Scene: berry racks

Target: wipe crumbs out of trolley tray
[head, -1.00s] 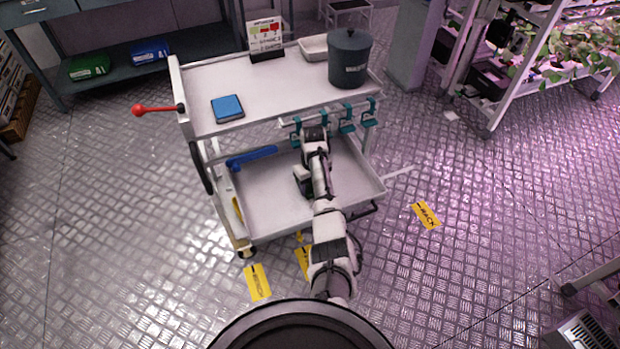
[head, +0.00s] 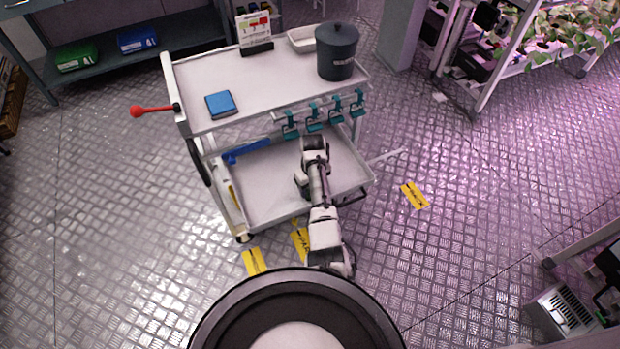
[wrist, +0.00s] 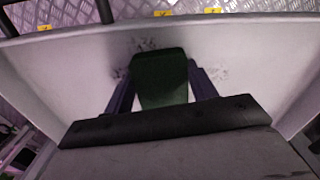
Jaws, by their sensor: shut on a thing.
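The trolley's lower tray (head: 262,190) is a white, shallow-rimmed shelf under the trolley's top (head: 275,88). It also fills most of the wrist view (wrist: 60,72). I cannot tell whether the block touches the tray. In the head view my arm reaches into the tray from the front and hides the block.
A blue bar (head: 245,155) lies at the tray's back left. Teal clips (head: 312,118) hang from the top shelf's edge, close above my arm. The top holds a grey bin (head: 337,52), a blue pad (head: 220,103) and a sign (head: 254,34). A red-knobbed lever (head: 137,111) sticks out left.

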